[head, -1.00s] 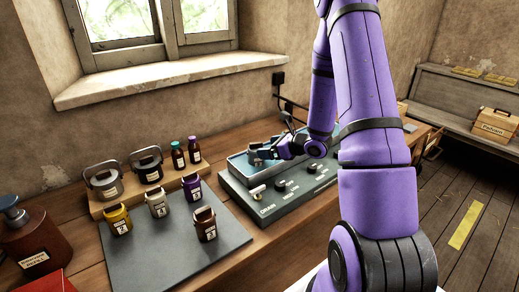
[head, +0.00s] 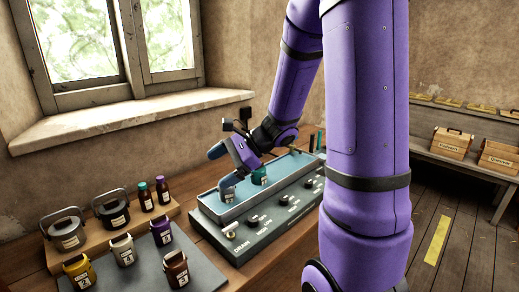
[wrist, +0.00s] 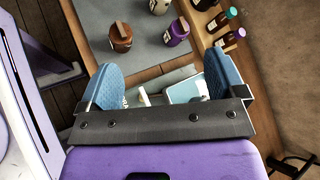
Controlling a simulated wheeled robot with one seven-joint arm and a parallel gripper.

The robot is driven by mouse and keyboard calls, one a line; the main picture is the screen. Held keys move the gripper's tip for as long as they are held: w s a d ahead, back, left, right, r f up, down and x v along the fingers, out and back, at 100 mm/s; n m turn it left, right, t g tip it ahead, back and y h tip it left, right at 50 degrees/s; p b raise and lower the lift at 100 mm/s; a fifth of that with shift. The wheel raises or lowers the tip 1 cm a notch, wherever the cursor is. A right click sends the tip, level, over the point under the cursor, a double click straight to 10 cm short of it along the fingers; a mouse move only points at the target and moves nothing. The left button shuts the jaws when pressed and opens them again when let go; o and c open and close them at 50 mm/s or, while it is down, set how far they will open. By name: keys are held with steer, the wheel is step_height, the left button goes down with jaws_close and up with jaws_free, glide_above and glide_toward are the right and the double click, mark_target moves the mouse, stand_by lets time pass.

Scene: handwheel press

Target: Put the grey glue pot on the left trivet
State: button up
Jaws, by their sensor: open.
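A pale grey pot (head: 122,250) with a numbered label stands upright on the dark mat (head: 205,279), between a yellow pot (head: 79,272) and a purple pot (head: 161,232). My gripper (head: 220,165) is above the bath's near left end. In the wrist view my gripper (wrist: 162,75) has its blue fingers wide apart with nothing held. I cannot make out the left trivet.
A brown pot (head: 175,269) stands on the mat near the bath. Two handled kettles (head: 65,233) and two small bottles (head: 145,197) stand on a wooden board behind the mat. The bath's control panel (head: 262,223) has several knobs. The window wall closes off the back.

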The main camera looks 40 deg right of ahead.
steer(key=s+a+r+n+g+h, duration=0.35)
steer(key=s+a+r+n, duration=0.35)
steer(key=s+n, duration=0.3)
steer(key=s+d+r+n+t+h, duration=0.2)
steer(key=s+r+n+h, duration=0.4)
steer(key=s+n, duration=0.2)
steer(key=shift+s+d+r+n+t, duration=0.25)
steer(key=shift+s+n+t, duration=0.1)
steer(key=shift+s, duration=0.4)
